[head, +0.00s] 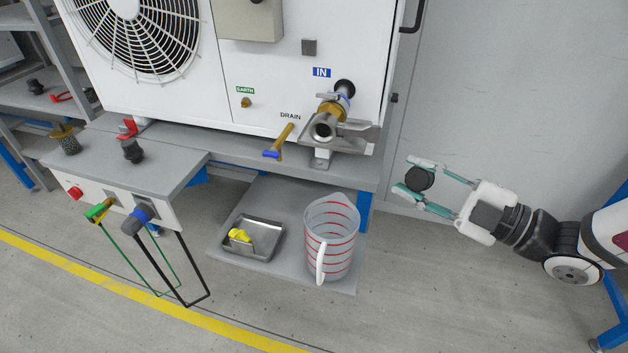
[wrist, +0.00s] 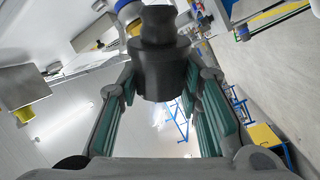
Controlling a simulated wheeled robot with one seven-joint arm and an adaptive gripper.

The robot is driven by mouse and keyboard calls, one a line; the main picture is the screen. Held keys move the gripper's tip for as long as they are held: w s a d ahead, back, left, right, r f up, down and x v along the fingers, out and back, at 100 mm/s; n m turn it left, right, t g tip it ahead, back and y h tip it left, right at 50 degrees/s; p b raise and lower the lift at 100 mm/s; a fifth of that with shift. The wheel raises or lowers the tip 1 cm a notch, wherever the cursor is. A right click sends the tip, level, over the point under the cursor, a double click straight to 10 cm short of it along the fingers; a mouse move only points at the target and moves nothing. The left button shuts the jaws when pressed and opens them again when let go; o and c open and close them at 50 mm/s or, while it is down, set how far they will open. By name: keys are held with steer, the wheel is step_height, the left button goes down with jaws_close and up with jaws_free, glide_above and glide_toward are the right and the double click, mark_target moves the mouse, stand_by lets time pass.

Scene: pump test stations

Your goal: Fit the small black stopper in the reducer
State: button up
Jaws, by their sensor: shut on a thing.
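My gripper (head: 411,176) is shut on a black stopper (head: 420,180), held in the air to the right of the white unit. In the wrist view the stopper (wrist: 160,72) is stepped, with a wide lower body and a narrower top, between the green finger pads. The reducer (head: 323,128) appears to be the metal fitting with an open round end on the pipe under the IN label. The stopper is well apart from it, to its right and lower. Part of the pipe end may show behind the stopper in the wrist view, but this is unclear.
Another black stopper (head: 133,152) stands on the grey side bench (head: 165,168). A measuring jug (head: 332,240) and a metal tray (head: 277,232) with a yellow piece (head: 240,235) sit on the lower shelf (head: 225,250). A DRAIN valve (head: 280,141) is left of the reducer. Clear air separates gripper and pipe.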

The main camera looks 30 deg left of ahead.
steer(key=s+a+r+n+g+b, duration=0.1)
steer(key=s+a+r+n+g, duration=0.15)
steer(key=s+a+n, duration=0.35)
steer(key=s+a+r+n+g+b, duration=0.1)
steer(key=s+a+n+g, duration=0.35)
steer(key=a, duration=0.45)
steer(key=shift+w+a+r+m+t+h+p, duration=0.1)
steer(key=shift+w+t+p, duration=0.1)
steer(key=shift+w, duration=0.35)
steer(key=shift+w+a+f+m+t+h+p, duration=0.1)
steer(key=shift+w+m+t+p, duration=0.05)
steer(key=shift+w, duration=0.4)
steer(key=shift+w+a+r+m+t+h+p, duration=0.1)
steer(key=shift+w+t+p, duration=0.1)
steer(key=shift+w, duration=0.35)
steer(key=shift+b, duration=0.4)
steer(key=shift+w+a+b, duration=0.25)
steer(key=shift+w+b, duration=0.05)
steer(key=shift+w, duration=0.95)
stand_by(0.7)
stand_by(0.3)
steer(key=o, duration=1)
steer(key=shift+o, duration=0.2)
steer(key=shift+d, duration=0.1)
